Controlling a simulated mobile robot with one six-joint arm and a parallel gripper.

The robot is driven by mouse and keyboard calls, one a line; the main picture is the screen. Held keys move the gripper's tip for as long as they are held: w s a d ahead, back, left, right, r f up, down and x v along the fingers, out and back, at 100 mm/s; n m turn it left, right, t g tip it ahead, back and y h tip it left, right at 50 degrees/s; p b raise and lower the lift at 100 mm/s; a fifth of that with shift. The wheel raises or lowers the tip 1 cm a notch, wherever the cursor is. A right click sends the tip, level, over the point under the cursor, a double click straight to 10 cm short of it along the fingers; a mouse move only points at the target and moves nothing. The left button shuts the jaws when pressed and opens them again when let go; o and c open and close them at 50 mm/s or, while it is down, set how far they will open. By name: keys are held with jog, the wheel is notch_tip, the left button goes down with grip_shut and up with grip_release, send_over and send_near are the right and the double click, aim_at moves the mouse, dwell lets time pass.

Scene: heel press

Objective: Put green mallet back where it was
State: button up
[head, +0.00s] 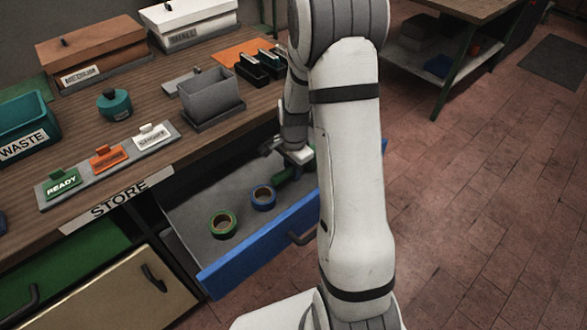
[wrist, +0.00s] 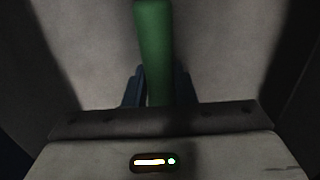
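The green mallet (head: 284,176) is at the far end of the open blue-fronted drawer (head: 262,243), partly hidden behind my arm. In the wrist view, its green handle (wrist: 154,40) runs down between my fingers; I cannot make out its head. My gripper (head: 297,160) reaches down into the drawer. In the wrist view, the dark blue fingers of my gripper (wrist: 160,88) sit close against both sides of the handle, shut on it. I cannot tell whether the mallet touches the drawer floor.
A green tape roll (head: 223,224) and a blue tape roll (head: 263,197) lie in the drawer. On the bench above stand a grey bin (head: 210,95), a teal waste bin (head: 25,130), a sign rack (head: 110,165) and lidded boxes (head: 92,50).

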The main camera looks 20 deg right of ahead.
jog(key=o, duration=0.5)
notch_tip(320, 180, up, 11)
jog(key=shift+d+r+p, duration=0.1)
jog(key=shift+d+p, duration=0.05)
jog(key=shift+p, duration=0.4)
jog(key=s+a+r+n, duration=0.2)
jog(key=s+r+n, duration=0.1)
jog(key=s, duration=0.3)
jog(key=s+a+r+n+t, duration=0.1)
jog(key=s+a+r+n, duration=0.1)
jog(key=s+r+n, duration=0.2)
jog(key=s+a+r+n+t, duration=0.1)
jog(key=s+a+r+n, duration=0.2)
jog(key=s+n, duration=0.4)
jog(key=shift+s+a+r, duration=0.1)
jog(key=shift+s+r, duration=0.1)
jog(key=shift+s, duration=0.35)
jog(key=shift+s+r, duration=0.2)
jog(key=shift+s, duration=0.3)
